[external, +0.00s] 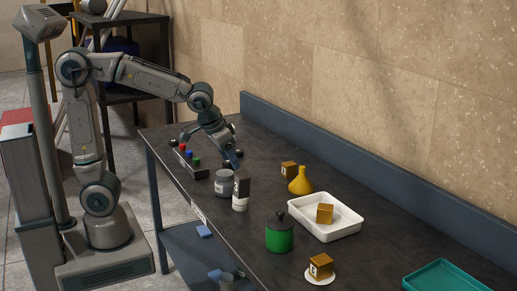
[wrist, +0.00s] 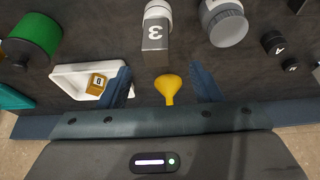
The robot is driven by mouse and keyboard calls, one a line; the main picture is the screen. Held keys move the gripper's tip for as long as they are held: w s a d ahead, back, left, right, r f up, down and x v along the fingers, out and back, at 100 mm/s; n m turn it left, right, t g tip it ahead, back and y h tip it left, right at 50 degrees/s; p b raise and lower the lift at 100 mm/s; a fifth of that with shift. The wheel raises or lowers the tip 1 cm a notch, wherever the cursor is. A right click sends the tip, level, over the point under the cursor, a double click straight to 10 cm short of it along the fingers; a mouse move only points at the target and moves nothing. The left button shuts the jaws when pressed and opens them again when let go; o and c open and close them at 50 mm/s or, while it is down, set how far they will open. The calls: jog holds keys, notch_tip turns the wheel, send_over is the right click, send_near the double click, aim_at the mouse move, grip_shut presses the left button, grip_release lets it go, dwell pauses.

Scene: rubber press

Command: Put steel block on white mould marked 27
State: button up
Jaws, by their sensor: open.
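A grey steel block (external: 242,186) stands on top of a short white cylinder (external: 240,204) near the table's front edge. In the wrist view the block (wrist: 155,55) shows a white 3, and the white cylinder (wrist: 157,10) is partly cut off at the top edge. I cannot read 27 on anything. My gripper (external: 235,160) is above the table, behind the grey jar and apart from the block. In the wrist view its two blue fingers (wrist: 164,85) are spread, with nothing held between them.
A grey jar (external: 225,183) stands left of the block. A yellow flask (external: 300,183) is behind it on the right. A white tray (external: 345,230) holds a brass cube. A green canister (external: 279,237), another cube on a white disc (external: 322,278) and a teal tray (external: 445,278) lie further right.

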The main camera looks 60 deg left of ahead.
jog(key=s+a+f+g, duration=0.1)
jog(key=s+a+f, duration=0.1)
jog(key=s+a, duration=0.3)
jog(key=s+a+f, duration=0.2)
jog(key=s+a, duration=0.4)
jog(key=s, duration=0.3)
jog(key=shift+f+g, duration=0.3)
jog(key=shift+g, duration=0.1)
jog(key=shift+f, duration=0.1)
